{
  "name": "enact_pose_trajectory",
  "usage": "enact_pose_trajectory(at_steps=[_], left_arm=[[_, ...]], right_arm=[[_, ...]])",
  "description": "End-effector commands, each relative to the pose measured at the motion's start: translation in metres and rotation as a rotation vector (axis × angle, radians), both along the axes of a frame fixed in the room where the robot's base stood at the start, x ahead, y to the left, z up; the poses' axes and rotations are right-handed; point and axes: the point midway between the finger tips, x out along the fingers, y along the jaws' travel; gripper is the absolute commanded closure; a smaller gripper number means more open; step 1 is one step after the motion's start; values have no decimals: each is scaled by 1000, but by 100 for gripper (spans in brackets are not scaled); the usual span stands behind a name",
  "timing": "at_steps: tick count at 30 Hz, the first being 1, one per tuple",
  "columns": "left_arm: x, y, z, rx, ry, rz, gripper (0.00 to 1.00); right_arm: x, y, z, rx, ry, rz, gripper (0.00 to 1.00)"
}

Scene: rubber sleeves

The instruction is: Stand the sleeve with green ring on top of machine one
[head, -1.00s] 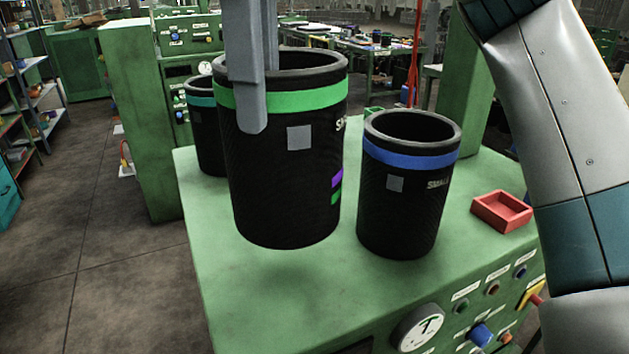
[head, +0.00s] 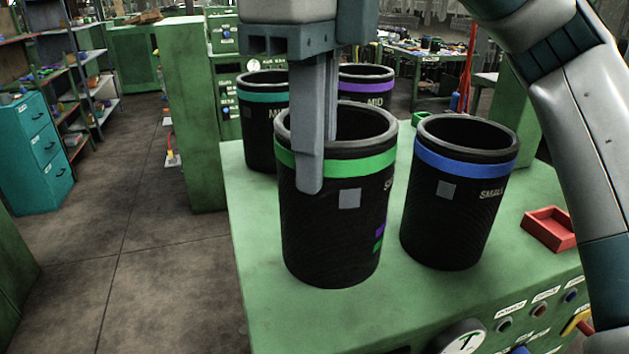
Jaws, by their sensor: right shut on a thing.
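The black sleeve with the green ring (head: 338,240) is upright at the front left of the green machine top (head: 275,280). My right gripper (head: 318,175) is shut on its near wall, one finger outside over the green ring and the other inside the opening. The sleeve's base appears at or just above the surface; I cannot tell if it touches. A sleeve with a blue ring (head: 455,215) stands just to its right. Sleeves with a teal ring (head: 258,135) and a purple ring (head: 368,87) stand behind it, partly hidden. My left gripper is not in view.
A small red tray (head: 549,230) lies at the right of the machine top. The front panel carries a gauge (head: 462,338) and knobs. The left strip of the top is bare. A teal drawer cabinet (head: 37,150) and shelves stand at the far left.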

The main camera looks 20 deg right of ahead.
Motion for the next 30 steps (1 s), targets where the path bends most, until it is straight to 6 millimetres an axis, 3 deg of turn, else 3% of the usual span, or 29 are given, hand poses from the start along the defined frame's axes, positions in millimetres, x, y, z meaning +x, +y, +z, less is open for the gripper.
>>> enact_pose_trajectory(at_steps=[9,26,27,28,30], left_arm=[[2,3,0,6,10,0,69],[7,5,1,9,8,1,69],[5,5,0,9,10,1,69],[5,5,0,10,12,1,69],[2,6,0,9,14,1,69]], right_arm=[[0,-1,-30,-1,-2,0,100],[0,0,-34,1,-1,1,100],[0,0,-35,0,1,1,87],[0,0,-35,-1,1,1,79],[0,0,-35,-1,1,1,75]])
